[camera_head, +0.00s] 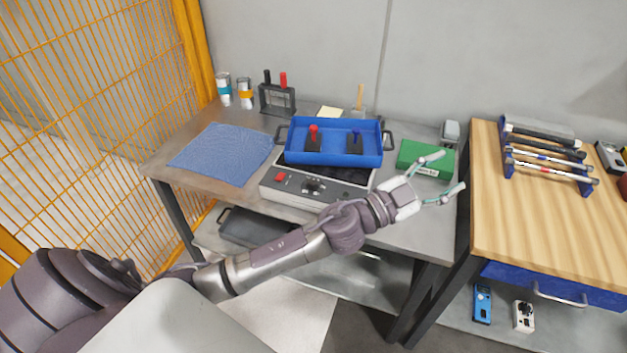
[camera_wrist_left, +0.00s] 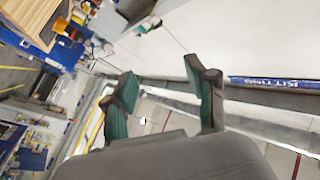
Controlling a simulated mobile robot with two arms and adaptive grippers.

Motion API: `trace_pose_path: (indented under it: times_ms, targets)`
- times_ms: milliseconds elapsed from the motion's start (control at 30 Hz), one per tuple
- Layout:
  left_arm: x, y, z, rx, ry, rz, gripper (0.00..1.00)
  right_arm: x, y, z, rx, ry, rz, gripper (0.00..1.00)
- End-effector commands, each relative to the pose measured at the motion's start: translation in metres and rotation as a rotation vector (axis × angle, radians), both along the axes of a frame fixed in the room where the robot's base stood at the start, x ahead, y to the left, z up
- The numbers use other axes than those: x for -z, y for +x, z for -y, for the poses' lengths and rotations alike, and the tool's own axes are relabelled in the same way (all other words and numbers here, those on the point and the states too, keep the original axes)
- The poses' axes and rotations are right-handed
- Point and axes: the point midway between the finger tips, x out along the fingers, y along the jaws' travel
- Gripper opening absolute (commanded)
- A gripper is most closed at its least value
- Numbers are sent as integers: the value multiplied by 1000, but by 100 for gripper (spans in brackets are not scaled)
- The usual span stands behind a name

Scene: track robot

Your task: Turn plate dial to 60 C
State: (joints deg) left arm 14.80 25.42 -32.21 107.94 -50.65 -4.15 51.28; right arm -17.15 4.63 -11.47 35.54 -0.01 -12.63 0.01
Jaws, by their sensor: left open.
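The hot plate (camera_head: 292,196) stands on the grey metal table in the head view. Its front panel carries a dark dial (camera_head: 314,187) and a red button (camera_head: 281,177); the dial's setting is too small to read. A blue tray (camera_head: 300,154) sits on top of the plate, with a red-handled and a blue-handled item in it. My left gripper (camera_head: 441,178) is open and empty, above the table's right front part, to the right of the plate and apart from it. The left wrist view shows its two fingers (camera_wrist_left: 164,100) spread, with nothing between them. My right gripper is not in view.
A blue cloth (camera_head: 222,153) lies left of the plate. A green box (camera_head: 426,158) stands close behind my left gripper. Cans (camera_head: 245,93) and a small rack (camera_head: 277,99) stand at the back.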

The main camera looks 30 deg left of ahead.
Motion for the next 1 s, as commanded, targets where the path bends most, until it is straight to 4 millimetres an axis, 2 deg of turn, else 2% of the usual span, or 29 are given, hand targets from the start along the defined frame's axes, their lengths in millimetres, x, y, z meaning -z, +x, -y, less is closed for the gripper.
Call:
trace_pose_path:
  times_ms: [67, 133, 200, 267, 367, 467, 500, 600, 700, 800, 833, 1000]
  targets:
    - [-5, 4, 25, 180, 130, 70, 57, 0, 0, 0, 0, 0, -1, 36]
    - [6, 4, 39, 334, 264, 80, 57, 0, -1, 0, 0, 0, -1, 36]
    - [25, 6, 40, 469, 420, 43, 57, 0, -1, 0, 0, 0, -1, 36]
    - [47, 12, 29, 557, 565, -28, 57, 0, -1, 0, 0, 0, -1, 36]
    - [81, 25, -17, 638, 814, -214, 57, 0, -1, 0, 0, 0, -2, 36]
    - [103, 39, -92, 625, 1039, -478, 57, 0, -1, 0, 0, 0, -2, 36]
    - [105, 42, -125, 596, 1112, -590, 57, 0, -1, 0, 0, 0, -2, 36]
    - [101, 45, -205, 488, 1241, -859, 57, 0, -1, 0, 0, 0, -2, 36]
    - [88, 40, -264, 376, 1302, -1064, 57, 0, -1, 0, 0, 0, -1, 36]
    - [77, 34, -296, 301, 1325, -1185, 57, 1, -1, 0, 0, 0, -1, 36]
    - [76, 32, -301, 288, 1327, -1203, 57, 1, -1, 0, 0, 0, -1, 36]
    - [81, 30, -308, 272, 1330, -1234, 57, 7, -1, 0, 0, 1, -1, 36]
